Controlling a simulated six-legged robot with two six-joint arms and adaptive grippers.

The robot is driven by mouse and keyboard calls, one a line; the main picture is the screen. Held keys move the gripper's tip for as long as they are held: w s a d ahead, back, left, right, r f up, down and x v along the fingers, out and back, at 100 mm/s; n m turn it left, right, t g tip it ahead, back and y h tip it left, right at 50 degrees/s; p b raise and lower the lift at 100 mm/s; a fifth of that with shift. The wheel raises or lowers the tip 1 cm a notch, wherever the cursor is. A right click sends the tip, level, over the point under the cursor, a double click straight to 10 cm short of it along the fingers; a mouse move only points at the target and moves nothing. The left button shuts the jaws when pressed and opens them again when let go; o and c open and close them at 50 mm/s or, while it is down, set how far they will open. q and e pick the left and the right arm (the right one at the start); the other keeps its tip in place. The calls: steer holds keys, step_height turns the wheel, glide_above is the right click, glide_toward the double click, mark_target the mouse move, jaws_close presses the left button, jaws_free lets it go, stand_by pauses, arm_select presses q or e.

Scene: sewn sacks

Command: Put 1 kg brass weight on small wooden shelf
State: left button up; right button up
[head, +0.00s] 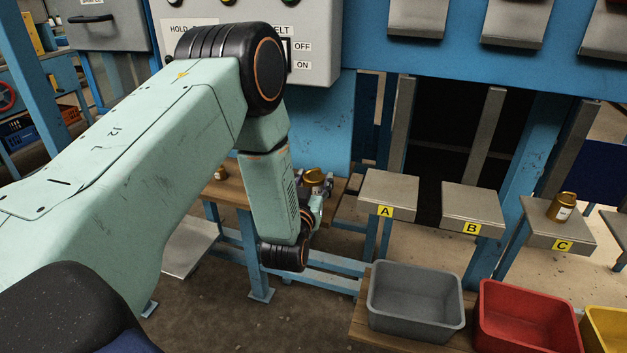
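A brass weight (314,175) shows at the fingers of my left gripper (322,189), just past the end of my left arm. The gripper is small and partly hidden by its own wrist, so I cannot tell whether its fingers are closed on the weight. The small wooden shelf (229,190) is behind my arm, with its middle hidden. A smaller brass piece (220,172) stands on its left part. Another brass weight with a pale label (562,207) stands upright on platform C (538,225). I cannot read its label. My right gripper is out of view.
Metal platforms A (390,187) and B (473,204) are empty. Grey (416,325), red (525,340) and yellow (606,318) bins stand in front of them. A control box (315,65) and blue frame post (325,125) rise behind my arm.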

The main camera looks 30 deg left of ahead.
arm_select(q)
steer(key=shift+o, duration=1.4)
steer(key=shift+r, duration=0.15)
steer(key=v, duration=1.2)
steer(key=s+d+f+m+g+h, duration=0.1)
steer(key=s+d+f+g+h, duration=0.1)
steer(key=s+f+g, duration=0.4)
steer(key=s+d+f+m+g+h, duration=0.1)
steer(key=s+d+f+h, duration=0.15)
steer(key=f, duration=0.65)
steer(key=s+d+f+g, duration=0.1)
steer(key=s+f+g, duration=0.1)
steer(key=s, duration=0.5)
steer(key=s+d+f+m+g+h, duration=0.1)
steer(key=s+d+f+g, duration=0.1)
steer(key=s+g, duration=0.2)
steer(key=s+d+f+g, duration=0.1)
steer(key=s+g, duration=0.3)
steer(key=s, duration=0.6)
steer(key=shift+s+d+f+p, duration=0.2)
steer(key=shift+f+p, duration=0.25)
steer(key=shift+f, duration=0.4)
